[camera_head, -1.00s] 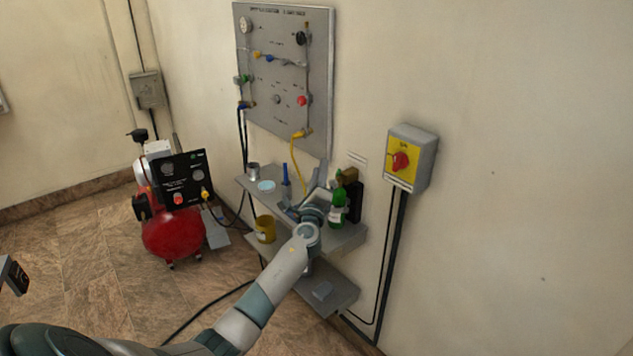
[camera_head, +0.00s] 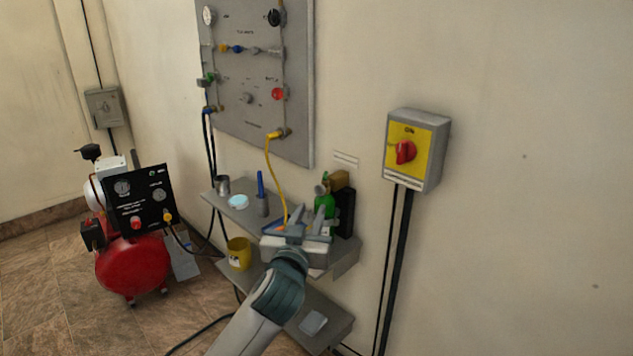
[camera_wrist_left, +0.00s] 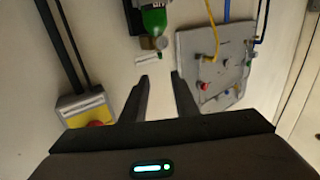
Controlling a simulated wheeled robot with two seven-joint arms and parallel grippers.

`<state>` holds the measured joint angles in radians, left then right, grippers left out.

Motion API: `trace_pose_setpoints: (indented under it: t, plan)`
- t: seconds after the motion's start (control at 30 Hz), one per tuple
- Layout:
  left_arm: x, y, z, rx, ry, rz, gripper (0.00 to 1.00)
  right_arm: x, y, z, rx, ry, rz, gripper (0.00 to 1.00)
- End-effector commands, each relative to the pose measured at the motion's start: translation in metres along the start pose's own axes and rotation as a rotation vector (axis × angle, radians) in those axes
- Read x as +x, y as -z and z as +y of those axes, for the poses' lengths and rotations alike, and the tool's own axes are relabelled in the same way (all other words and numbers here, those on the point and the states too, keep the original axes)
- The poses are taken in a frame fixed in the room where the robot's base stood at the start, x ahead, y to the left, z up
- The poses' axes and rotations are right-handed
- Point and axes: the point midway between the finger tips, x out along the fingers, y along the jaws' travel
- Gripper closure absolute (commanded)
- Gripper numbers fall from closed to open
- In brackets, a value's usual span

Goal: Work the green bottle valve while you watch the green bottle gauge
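The green bottle (camera_head: 325,202) stands at the right end of the upper shelf, against a black holder, with a brass-coloured part and a small round gauge-like part (camera_head: 320,190) at its top. Its lower part is hidden behind my left gripper. My left gripper (camera_head: 307,216) is in front of the bottle with its fingers apart and nothing between them. In the left wrist view the bottle (camera_wrist_left: 154,20) shows upside down, with its brass top (camera_wrist_left: 148,43) beyond the open fingertips (camera_wrist_left: 159,76). The gauge reading is too small to tell. My right gripper is not in view.
The upper shelf (camera_head: 222,195) also holds a metal cup, a blue dish and a blue tool. A yellow mug (camera_head: 238,254) stands on a lower shelf. A yellow hose (camera_head: 268,170) hangs from the wall panel (camera_head: 300,120). A switch box (camera_head: 416,150) is at right, a red compressor (camera_head: 135,265) at left.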

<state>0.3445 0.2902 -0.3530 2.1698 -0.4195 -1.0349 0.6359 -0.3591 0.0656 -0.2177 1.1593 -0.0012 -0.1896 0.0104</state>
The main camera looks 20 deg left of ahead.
Motion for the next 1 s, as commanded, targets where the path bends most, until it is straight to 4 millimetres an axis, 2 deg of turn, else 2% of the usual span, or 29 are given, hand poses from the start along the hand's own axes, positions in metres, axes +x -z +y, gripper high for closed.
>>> trace_pose_setpoints:
  t: [0.27,0.47,0.67,1.0]
  plan:
    - [0.002,0.001,-0.001,0.004,0.002,0.002,0.73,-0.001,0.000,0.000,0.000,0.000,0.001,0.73]
    - [0.014,0.002,-0.001,0.007,0.002,0.002,0.73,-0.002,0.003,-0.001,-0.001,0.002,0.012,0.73]
    - [0.041,0.002,-0.001,0.008,0.004,0.001,0.73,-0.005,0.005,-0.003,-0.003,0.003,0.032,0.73]
    - [0.099,0.003,-0.002,0.008,0.004,0.002,0.73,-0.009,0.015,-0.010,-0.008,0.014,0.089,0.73]
